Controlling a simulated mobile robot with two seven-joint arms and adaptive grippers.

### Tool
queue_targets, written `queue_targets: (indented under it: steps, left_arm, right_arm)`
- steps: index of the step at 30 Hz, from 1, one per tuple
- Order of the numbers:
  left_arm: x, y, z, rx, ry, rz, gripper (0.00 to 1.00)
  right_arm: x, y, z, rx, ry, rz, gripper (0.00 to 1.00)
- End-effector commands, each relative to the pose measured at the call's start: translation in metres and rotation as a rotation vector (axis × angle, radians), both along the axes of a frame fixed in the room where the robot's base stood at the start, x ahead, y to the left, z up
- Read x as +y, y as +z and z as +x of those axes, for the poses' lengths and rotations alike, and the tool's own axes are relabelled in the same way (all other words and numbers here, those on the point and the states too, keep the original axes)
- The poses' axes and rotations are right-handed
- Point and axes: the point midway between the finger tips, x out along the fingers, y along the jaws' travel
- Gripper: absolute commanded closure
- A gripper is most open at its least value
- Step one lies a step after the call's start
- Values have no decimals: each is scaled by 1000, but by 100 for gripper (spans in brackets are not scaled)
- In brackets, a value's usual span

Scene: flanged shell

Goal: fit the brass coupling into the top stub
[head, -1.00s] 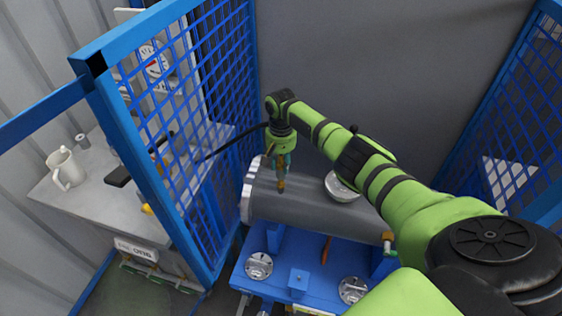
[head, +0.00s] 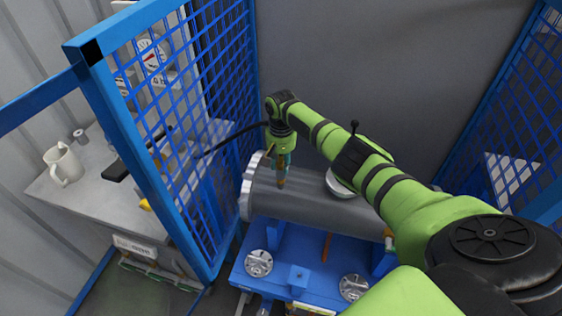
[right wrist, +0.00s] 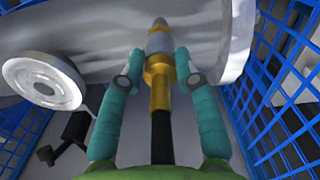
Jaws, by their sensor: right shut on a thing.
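My right gripper (head: 281,162) is shut on the brass coupling (right wrist: 158,88), which sits between its two teal fingers in the right wrist view. A black hose runs from the coupling's back end. The coupling's lower end (head: 281,183) points down at the top of the grey flanged shell (head: 315,205), near its left flange. My left gripper is not in view.
A round pale flanged cover (head: 338,186) sits on the shell, right of the gripper. The shell rests on a blue stand (head: 300,278). Blue mesh fences (head: 205,130) stand on both sides. A bench (head: 100,200) with a white mug (head: 63,163) is at left.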

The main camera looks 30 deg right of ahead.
Motion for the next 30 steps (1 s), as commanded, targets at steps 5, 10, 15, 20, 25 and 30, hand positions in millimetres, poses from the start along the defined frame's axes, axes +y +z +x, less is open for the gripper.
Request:
queue_targets:
  steps: [5,10,15,20,25,30]
  left_arm:
    - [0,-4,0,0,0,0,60]
    - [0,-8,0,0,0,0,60]
    - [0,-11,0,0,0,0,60]
    - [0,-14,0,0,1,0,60]
    - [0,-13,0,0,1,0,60]
    - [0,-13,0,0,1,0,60]
  right_arm:
    - [0,-5,0,0,0,1,100]
    - [0,-10,0,0,0,1,100]
    - [0,-14,0,0,0,1,100]
    - [0,-18,0,0,0,0,100]
    - [0,-17,0,-1,0,0,40]
    - [0,-17,0,0,0,0,40]
